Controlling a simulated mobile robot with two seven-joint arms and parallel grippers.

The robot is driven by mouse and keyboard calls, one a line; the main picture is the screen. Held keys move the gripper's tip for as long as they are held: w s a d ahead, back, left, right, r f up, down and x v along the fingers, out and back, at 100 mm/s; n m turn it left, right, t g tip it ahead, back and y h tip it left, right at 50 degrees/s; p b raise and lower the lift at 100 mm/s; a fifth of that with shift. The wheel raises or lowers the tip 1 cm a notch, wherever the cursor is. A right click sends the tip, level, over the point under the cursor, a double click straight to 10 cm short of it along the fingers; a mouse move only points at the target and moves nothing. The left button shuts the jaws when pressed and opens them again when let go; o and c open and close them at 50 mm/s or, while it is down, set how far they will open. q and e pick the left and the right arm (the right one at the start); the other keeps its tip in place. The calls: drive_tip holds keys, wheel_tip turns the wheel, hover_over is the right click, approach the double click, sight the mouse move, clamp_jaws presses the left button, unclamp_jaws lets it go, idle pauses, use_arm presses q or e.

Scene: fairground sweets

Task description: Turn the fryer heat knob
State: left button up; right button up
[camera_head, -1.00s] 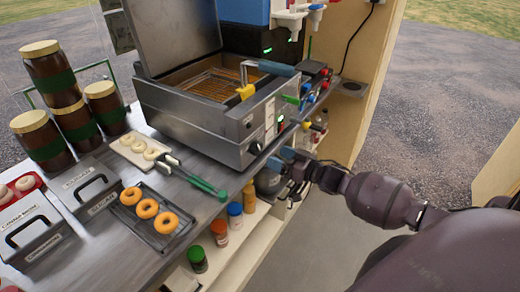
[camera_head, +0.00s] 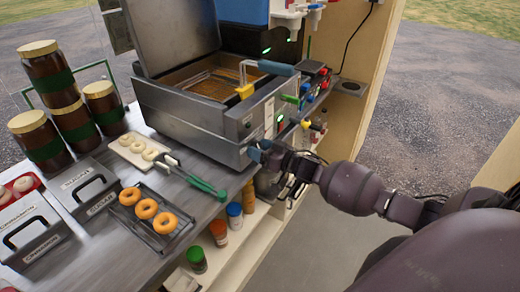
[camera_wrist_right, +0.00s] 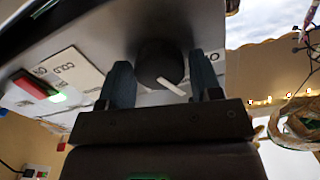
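The steel fryer (camera_head: 185,112) stands on the counter with its lid up and a wire basket in it. Its dark round heat knob (camera_wrist_right: 160,62) with a white pointer line shows in the right wrist view, on the labelled front panel. My right gripper (camera_head: 258,151) is at the lower part of the fryer's front and hides the knob in the head view. In the wrist view, its two blue-grey fingers (camera_wrist_right: 162,82) are apart, one on either side of the knob. I cannot tell whether they touch it. My left gripper is not in view.
A red switch with a green light (camera_wrist_right: 38,88) sits left of the knob in the wrist view. Green-handled tongs (camera_head: 203,186), a tray of orange doughnuts (camera_head: 165,240) and stacked jars lie left on the counter. Bottles stand on the shelf below.

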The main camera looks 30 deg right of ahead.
drive_tip(key=c, duration=0.6)
drive_tip(key=shift+n, duration=0.4)
drive_tip(key=n+p, duration=0.1)
drive_tip(key=n, duration=0.7)
drive_tip(key=shift+a, duration=0.1)
drive_tip(key=o, duration=0.8)
drive_tip(key=shift+o, duration=0.8)
